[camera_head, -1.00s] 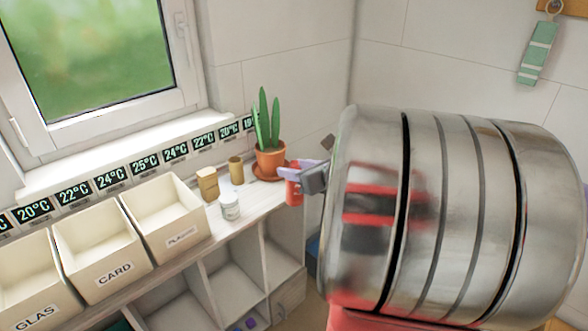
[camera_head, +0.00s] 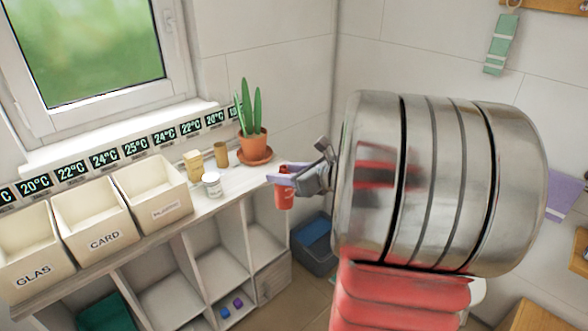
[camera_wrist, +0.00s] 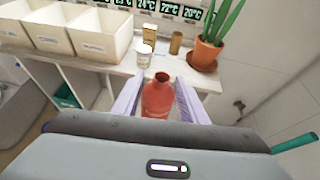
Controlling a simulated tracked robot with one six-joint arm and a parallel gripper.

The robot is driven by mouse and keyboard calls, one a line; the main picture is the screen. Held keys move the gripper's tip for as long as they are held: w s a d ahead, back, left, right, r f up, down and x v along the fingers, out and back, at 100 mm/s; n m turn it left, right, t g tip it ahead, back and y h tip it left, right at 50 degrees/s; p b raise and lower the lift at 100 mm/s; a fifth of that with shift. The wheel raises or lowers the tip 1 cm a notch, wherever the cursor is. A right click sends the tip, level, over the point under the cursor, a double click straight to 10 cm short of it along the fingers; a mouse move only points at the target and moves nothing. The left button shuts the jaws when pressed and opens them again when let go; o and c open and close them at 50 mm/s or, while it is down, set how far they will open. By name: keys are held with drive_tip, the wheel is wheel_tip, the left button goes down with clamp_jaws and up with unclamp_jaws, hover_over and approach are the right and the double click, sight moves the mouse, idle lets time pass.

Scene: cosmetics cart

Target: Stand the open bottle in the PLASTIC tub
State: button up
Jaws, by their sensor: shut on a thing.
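My gripper (camera_head: 287,177) is shut on the red bottle (camera_head: 284,194), which it holds roughly upright in front of the shelf's right end. In the wrist view the bottle (camera_wrist: 158,99) sits between the two pale lilac fingers, and its narrow neck points up with a dark mouth. The PLASTIC tub (camera_head: 153,213) is the rightmost of three cream tubs, on the shelf top to the left of my gripper. It looks empty and its label is blurred. In the wrist view this tub (camera_wrist: 104,48) is at the upper left, apart from the bottle.
The CARD tub (camera_head: 104,243) and GLAS tub (camera_head: 32,277) stand further left. A white jar (camera_head: 212,185), a tan box (camera_head: 194,162), a brown cup (camera_head: 221,154) and a potted plant (camera_head: 252,146) stand between the PLASTIC tub and the shelf's right end. A dark bin (camera_head: 314,245) is below.

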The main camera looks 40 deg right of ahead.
drive_tip(key=w+a+f+n+g+y, duration=0.2)
drive_tip(key=a+f+n+y, duration=0.2)
drive_tip(key=a+f, duration=0.7)
drive_tip(key=w+a+f+n+g+y, duration=0.3)
drive_tip(key=a+f+n+y, duration=0.2)
drive_tip(key=a+f, duration=0.7)
drive_tip(key=a, duration=0.6)
drive_tip(key=shift+w+a+f+n+g+y, duration=0.15)
drive_tip(key=shift+w+a+n+g+y, duration=0.15)
drive_tip(key=shift+y, duration=0.1)
